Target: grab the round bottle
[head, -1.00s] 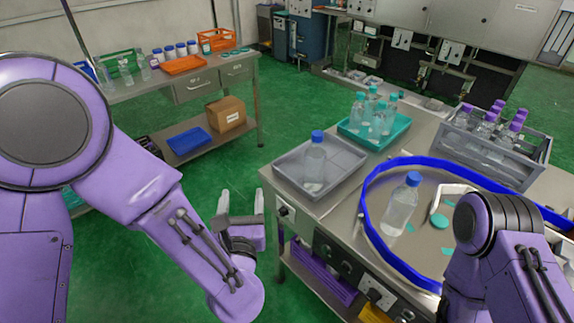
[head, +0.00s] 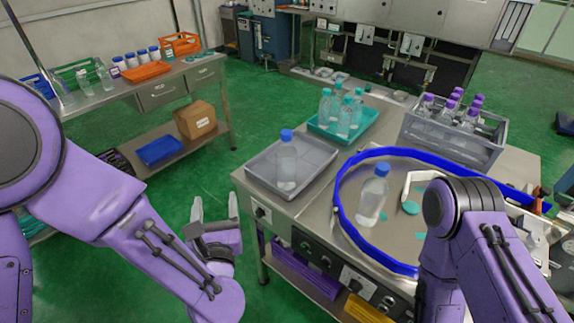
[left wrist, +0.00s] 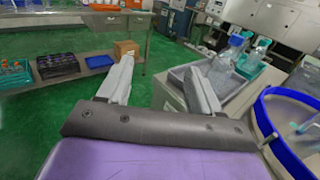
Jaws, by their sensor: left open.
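A clear bottle with a blue cap (head: 286,165) stands upright in the grey tray (head: 318,156) at the near left of the steel table. A second clear blue-capped bottle (head: 371,200) stands inside the blue ring on the table. I cannot tell for sure which one is the round bottle. My left gripper (head: 214,206) is open and empty, left of the table edge and apart from both bottles. In the left wrist view, the tray bottle (left wrist: 222,68) shows just beyond the right finger. My right arm is at the right, its gripper out of view.
A teal tray (head: 319,127) of teal-capped bottles and a grey crate (head: 452,145) of purple-capped bottles stand behind. The raised blue ring (head: 341,205) surrounds the second bottle. A side bench (head: 185,85) stands at back left, with open green floor between.

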